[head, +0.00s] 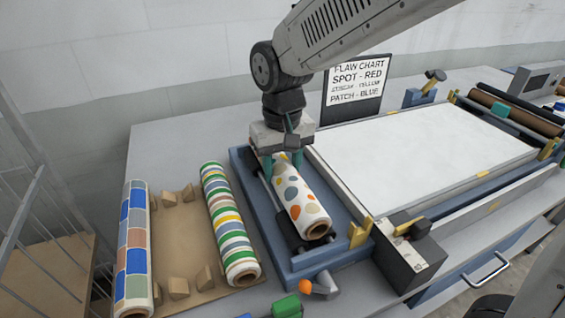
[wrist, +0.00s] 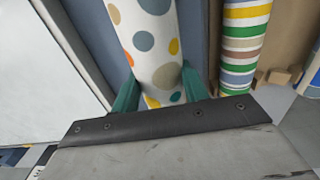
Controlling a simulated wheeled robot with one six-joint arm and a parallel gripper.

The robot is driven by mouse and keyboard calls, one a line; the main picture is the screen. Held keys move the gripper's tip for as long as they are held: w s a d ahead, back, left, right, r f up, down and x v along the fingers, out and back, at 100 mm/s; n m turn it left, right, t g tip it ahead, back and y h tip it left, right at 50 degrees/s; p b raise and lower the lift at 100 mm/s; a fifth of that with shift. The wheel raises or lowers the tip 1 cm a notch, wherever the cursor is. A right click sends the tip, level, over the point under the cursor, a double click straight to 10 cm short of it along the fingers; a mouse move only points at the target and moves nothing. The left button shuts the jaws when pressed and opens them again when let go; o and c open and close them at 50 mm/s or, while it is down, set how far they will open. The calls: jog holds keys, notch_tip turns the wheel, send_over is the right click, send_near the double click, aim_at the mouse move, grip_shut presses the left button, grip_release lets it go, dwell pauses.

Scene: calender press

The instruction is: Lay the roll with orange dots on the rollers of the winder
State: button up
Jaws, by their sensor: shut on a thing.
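The roll with orange, grey and yellow dots (head: 300,200) is white with a brown core. It lies lengthwise along the dark rollers (head: 289,234) of the blue-framed winder (head: 262,222). I cannot tell whether it rests on them or hangs just above. My gripper (head: 282,160) points down at the roll's far end, its teal fingers on either side. The wrist view shows the dotted roll (wrist: 150,45) between the teal fingers (wrist: 160,92), which are shut on it. The far end of the roll is partly hidden by my gripper.
A striped roll (head: 228,225) and a roll with colored squares (head: 135,245) lie on a brown rack (head: 185,235) with wooden blocks at left. A white press bed (head: 425,150) is right of the winder. A crank with an orange knob (head: 305,286) sits in front. A flaw chart (head: 355,85) stands behind.

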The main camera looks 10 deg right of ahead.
jog(key=shift+f, duration=0.45)
dwell(0.3)
jog(key=o, duration=1.3)
notch_tip(320, 180, up, 8)
jog(key=shift+f, duration=0.1)
jog(key=s, duration=0.1)
jog(key=d+f, duration=0.1)
jog(key=s, duration=0.1)
jog(key=shift+s+d+f+n+g, duration=0.25)
jog(key=shift+s+d+n+g, duration=0.05)
jog(key=shift+d+n, duration=0.1)
jog(key=s+d+m, duration=0.1)
jog(key=s+d, duration=0.4)
jog(key=d, duration=0.1)
jog(key=s+d+r+m+t, duration=0.1)
jog(key=s+d, duration=0.5)
jog(key=s+d+m+t, duration=0.1)
jog(key=s+d+m, duration=0.1)
jog(key=s+d, duration=0.4)
jog(key=shift+d+r, duration=0.2)
jog(key=shift+d, duration=0.4)
